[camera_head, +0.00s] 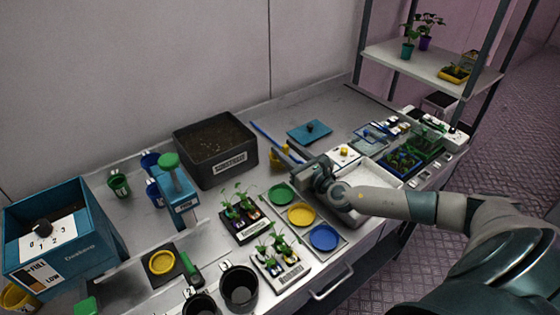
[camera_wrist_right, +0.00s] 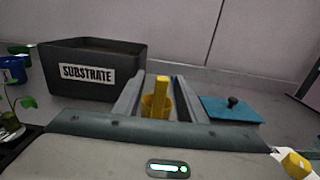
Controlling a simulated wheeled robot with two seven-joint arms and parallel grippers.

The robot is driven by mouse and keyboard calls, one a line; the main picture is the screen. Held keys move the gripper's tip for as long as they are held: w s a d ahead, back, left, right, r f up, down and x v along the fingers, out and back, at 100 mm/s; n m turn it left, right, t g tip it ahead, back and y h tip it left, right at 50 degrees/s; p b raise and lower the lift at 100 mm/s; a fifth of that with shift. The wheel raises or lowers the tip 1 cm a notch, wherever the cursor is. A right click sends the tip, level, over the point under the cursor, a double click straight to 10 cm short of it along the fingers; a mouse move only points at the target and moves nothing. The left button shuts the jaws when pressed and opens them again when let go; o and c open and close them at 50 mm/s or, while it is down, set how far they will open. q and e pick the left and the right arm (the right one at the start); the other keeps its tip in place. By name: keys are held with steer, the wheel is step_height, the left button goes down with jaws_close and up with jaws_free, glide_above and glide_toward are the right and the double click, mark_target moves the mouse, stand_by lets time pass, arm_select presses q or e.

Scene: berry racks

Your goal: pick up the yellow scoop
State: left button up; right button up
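The yellow scoop (camera_head: 276,157) is on the bench just right of the black substrate box, partly hidden by my right gripper (camera_head: 298,163). In the right wrist view, the scoop (camera_wrist_right: 160,97) has its handle pointing up between the two fingers of my right gripper (camera_wrist_right: 158,84). The fingers are apart, one on each side of the handle, with a gap visible on the left. Contact on the right is hard to tell. My left gripper is not in view.
The substrate box (camera_head: 217,157) stands close by on the left. A blue lid with a dark knob (camera_head: 309,131) lies behind. A thin blue strip (camera_head: 272,141) crosses near the scoop. Green, yellow and blue dishes (camera_head: 301,214) and seedling trays (camera_head: 243,223) lie in front.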

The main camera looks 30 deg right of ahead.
steer(key=shift+w, duration=0.1)
steer(key=shift+w+r, duration=0.1)
steer(key=shift+w, duration=0.15)
steer(key=w+p, duration=0.2)
steer(key=w, duration=0.1)
steer(key=shift+w+r, duration=0.1)
steer(key=shift+w, duration=0.25)
steer(key=shift+w+a, duration=0.1)
steer(key=shift+w, duration=0.3)
jaws_close()
